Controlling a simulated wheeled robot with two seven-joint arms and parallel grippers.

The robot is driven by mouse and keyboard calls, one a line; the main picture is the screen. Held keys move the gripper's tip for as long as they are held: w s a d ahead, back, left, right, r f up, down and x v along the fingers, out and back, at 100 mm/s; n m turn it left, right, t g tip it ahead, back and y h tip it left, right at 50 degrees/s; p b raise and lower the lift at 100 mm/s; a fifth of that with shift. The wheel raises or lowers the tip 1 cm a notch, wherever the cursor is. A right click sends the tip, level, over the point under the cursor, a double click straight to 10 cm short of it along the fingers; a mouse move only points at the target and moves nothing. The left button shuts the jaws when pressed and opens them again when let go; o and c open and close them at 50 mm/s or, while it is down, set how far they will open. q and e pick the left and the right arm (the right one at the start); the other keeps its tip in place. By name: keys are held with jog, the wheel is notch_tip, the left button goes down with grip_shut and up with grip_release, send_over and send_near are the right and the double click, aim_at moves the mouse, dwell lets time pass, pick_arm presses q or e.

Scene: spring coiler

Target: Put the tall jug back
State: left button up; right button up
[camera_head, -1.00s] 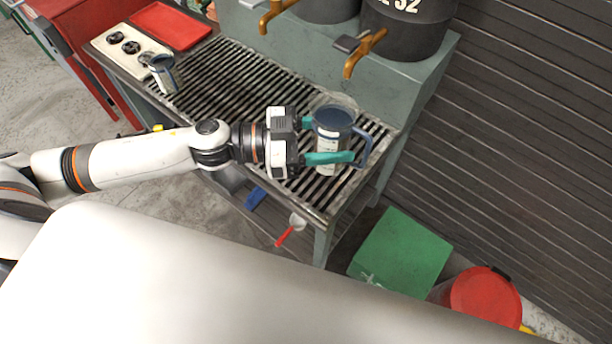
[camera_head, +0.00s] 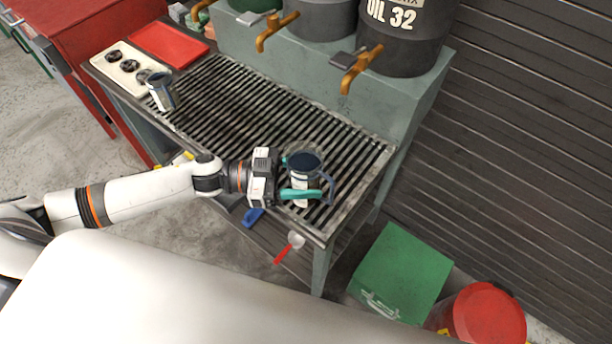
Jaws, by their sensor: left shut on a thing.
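The tall jug (camera_head: 301,189) is a clear measuring jug with a dark blue top, a blue handle on its right and a white label. It stands upright over the right end of the slatted rack. My left gripper (camera_head: 300,178) comes in from the left with its teal fingers shut around the jug's body. I cannot tell whether the jug's base touches the slats. A second, smaller-looking jug (camera_head: 161,92) with a label stands at the rack's far left end. My right gripper is not in view.
The slatted rack (camera_head: 240,105) is mostly bare in the middle. A green box (camera_head: 402,273) and red bucket (camera_head: 484,314) stand right.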

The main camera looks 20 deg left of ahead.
pick_arm(q)
jog(key=shift+f, duration=0.2)
jog(key=o, duration=1.1)
jog(key=shift+o, duration=0.2)
jog(key=shift+a+r, duration=0.1)
jog(key=shift+a, duration=0.05)
jog(key=b+v, duration=0.1)
jog(key=v, duration=1)
jog(key=shift+a+b, duration=0.35)
jog(key=shift+b, duration=0.05)
jog(key=shift+s+r, duration=0.1)
jog(key=shift+s, duration=0.05)
